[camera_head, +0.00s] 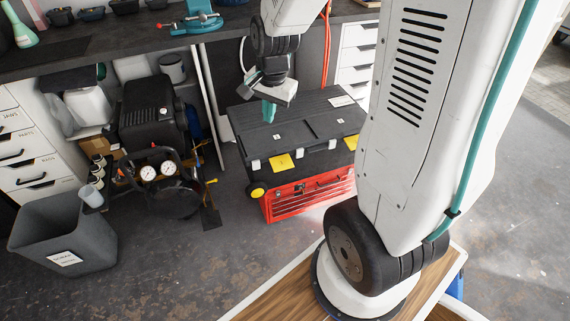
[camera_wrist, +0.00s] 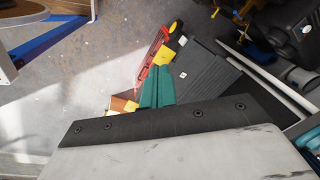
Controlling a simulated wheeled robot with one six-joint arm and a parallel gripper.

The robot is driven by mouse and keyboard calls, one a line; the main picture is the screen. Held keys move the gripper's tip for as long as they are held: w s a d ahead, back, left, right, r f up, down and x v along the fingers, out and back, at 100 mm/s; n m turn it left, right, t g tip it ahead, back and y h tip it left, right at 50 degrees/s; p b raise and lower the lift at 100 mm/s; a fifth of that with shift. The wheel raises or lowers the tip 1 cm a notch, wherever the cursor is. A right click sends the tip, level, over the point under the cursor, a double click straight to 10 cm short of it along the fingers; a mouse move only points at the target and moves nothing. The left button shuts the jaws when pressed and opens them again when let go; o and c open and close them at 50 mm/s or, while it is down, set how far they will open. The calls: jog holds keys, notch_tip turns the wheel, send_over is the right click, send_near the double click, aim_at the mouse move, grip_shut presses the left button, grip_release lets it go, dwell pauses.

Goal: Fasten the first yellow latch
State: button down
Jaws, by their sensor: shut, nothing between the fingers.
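A toolbox with a black lid (camera_head: 312,118) and a red drawer base (camera_head: 310,196) stands on the floor in front of the bench. Two yellow latch flaps show on its front side, a left one (camera_head: 282,162) and a right one (camera_head: 351,142). Both hang at the front edge below the lid; I cannot tell whether either is fastened. My gripper (camera_head: 268,117) has teal fingers, shut and empty, above the left part of the lid. In the wrist view the fingertips (camera_wrist: 158,72) appear close to a yellow latch (camera_wrist: 163,55); contact cannot be told.
An air compressor (camera_head: 152,115) and a grey bin (camera_head: 62,232) stand left of the toolbox. The workbench (camera_head: 110,42) runs behind, with a teal vise (camera_head: 197,18) on top. White drawers (camera_head: 357,52) are behind right. The floor before the toolbox is clear on its left.

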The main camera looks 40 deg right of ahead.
jog(key=w+d+f+m, duration=0.2)
jog(key=d+f+m, duration=0.2)
jog(key=f, duration=0.5)
jog(key=w+d+f+m, duration=0.2)
jog(key=d+f+m, duration=0.3)
jog(key=f, duration=0.4)
jog(key=shift+w+d+f+h, duration=0.3)
jog(key=shift+d+f, duration=0.1)
jog(key=shift+d, duration=0.3)
